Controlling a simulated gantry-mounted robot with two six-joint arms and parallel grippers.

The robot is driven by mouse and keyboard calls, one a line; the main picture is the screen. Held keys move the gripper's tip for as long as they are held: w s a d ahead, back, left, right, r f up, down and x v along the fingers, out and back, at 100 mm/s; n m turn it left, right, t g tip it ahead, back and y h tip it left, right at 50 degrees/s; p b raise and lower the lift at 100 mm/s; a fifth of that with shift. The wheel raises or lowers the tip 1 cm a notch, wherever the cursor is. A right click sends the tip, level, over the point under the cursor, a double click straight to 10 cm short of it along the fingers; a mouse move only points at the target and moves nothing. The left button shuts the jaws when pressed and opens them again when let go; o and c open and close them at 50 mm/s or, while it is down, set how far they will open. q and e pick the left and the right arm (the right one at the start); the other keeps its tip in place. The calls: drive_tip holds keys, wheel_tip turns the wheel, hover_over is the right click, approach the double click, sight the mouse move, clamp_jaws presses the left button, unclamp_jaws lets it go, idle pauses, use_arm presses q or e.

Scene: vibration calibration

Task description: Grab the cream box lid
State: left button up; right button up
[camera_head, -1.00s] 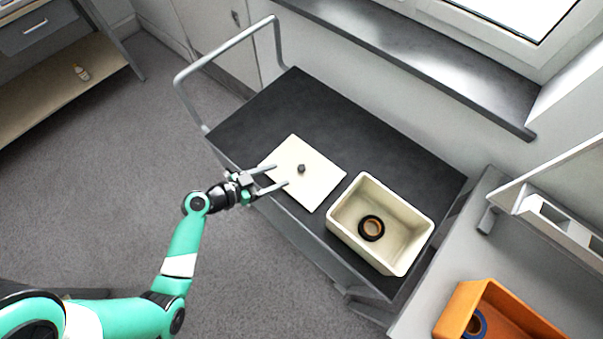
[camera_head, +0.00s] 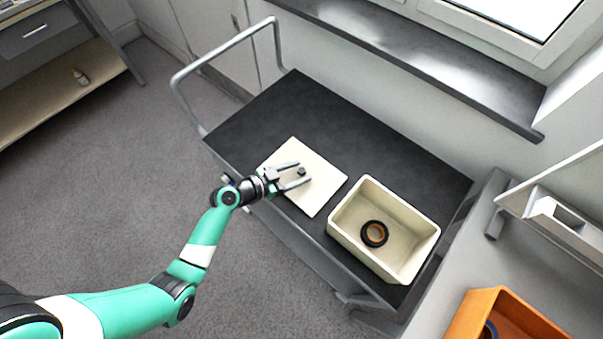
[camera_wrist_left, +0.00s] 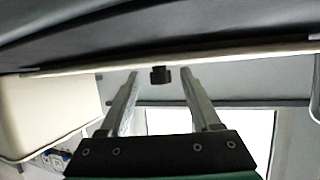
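The cream box lid (camera_head: 318,194) lies flat on the dark cart top, left of the open cream box (camera_head: 352,240). A small dark knob (camera_head: 301,171) stands on the lid. My left gripper (camera_head: 302,173) is open over the lid, with one finger on each side of the knob. In the left wrist view, the knob (camera_wrist_left: 160,76) shows between the spread fingertips (camera_wrist_left: 160,74), with gaps on both sides. The lid there is a thin edge-on strip (camera_wrist_left: 225,53). My right gripper is not in view.
The cream box holds a black and orange ring (camera_head: 374,234). The cart (camera_head: 330,115) has free dark surface behind the lid and a metal handle (camera_head: 222,50) at its left end. An orange bin (camera_head: 480,306) stands at the lower right.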

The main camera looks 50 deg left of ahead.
sight(297, 178)
use_arm(q)
clamp_jaws()
drive_tip(key=shift+r, duration=0.1)
drive_tip(key=r+p, duration=0.2)
drive_tip(key=r, duration=0.2)
drive_tip(key=shift+s+d+r+p, duration=0.2)
drive_tip(key=shift+s+p, duration=0.05)
drive_tip(key=shift+p, duration=0.15)
drive_tip(key=s+d+r+p, duration=0.5)
drive_tip(key=s+d+r, duration=0.2)
drive_tip(key=s, duration=0.4)
drive_tip(key=shift+d+r+p, duration=0.3)
drive_tip(key=shift+r+p, duration=0.05)
drive_tip(key=shift+r, duration=0.5)
